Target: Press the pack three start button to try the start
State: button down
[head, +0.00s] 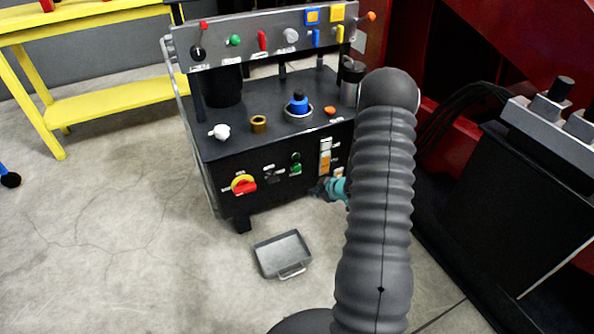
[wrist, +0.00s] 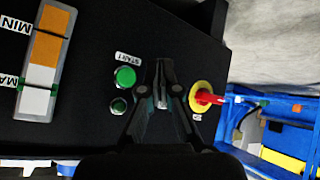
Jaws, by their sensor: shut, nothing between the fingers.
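In the head view the green button (head: 296,157) is on the cabinet front (head: 225,165). No pack number is legible. My gripper (wrist: 162,66) is shut and empty, its tips to the right of the button in the wrist view. In the head view my gripper (head: 318,189) is low at the cabinet front, partly hidden by my arm.
A red rotary switch on a yellow disc (wrist: 202,95) lies right of my fingers. A white and orange level gauge (wrist: 46,60) is at the left. A grey tray (head: 283,255) lies on the floor. A yellow bench (head: 110,100) stands at the back left.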

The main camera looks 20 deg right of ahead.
jog(key=w+p, duration=0.2)
jog(key=w, duration=0.6)
jog(key=shift+w+a, duration=0.15)
jog(key=shift+w, duration=0.25)
jog(key=shift+w, duration=0.85)
dwell(1.9)
jog(key=shift+s, duration=0.15)
dwell(0.3)
jog(key=shift+s, duration=0.75)
jog(key=shift+s+b, duration=0.35)
jog(key=shift+s, duration=2.15)
